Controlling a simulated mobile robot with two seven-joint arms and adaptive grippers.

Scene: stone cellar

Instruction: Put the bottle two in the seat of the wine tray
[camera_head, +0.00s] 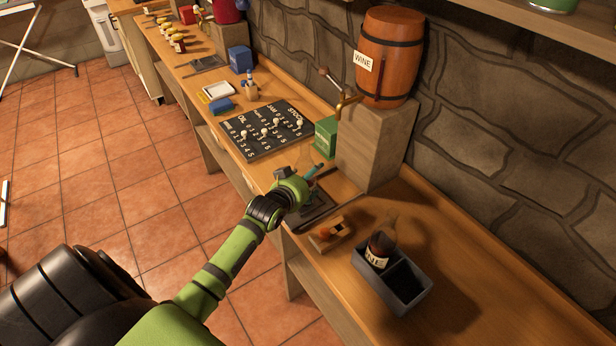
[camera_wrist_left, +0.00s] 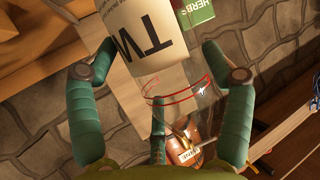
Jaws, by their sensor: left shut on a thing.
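Bottle two (camera_wrist_left: 160,35), clear glass with a cream label reading "TW", is between the teal fingers of my left gripper (camera_wrist_left: 160,95) in the wrist view. My left gripper, also in the head view (camera_head: 311,173), is shut on it near the barrel's wooden block; the bottle is hard to make out there. The grey wine tray (camera_head: 408,301) stands to the right and nearer on the counter. Its left seat holds a dark bottle (camera_head: 378,250) with a label ending in "NE"; its right seat is empty. My right gripper is out of view.
A wine barrel (camera_head: 390,55) with a tap sits on a wooden block (camera_head: 375,145). A green box (camera_head: 326,137) stands beside the block. A dark flat plate (camera_head: 318,212) and a small wooden holder (camera_head: 330,236) lie between gripper and tray. A black peg board (camera_head: 265,130) lies farther back.

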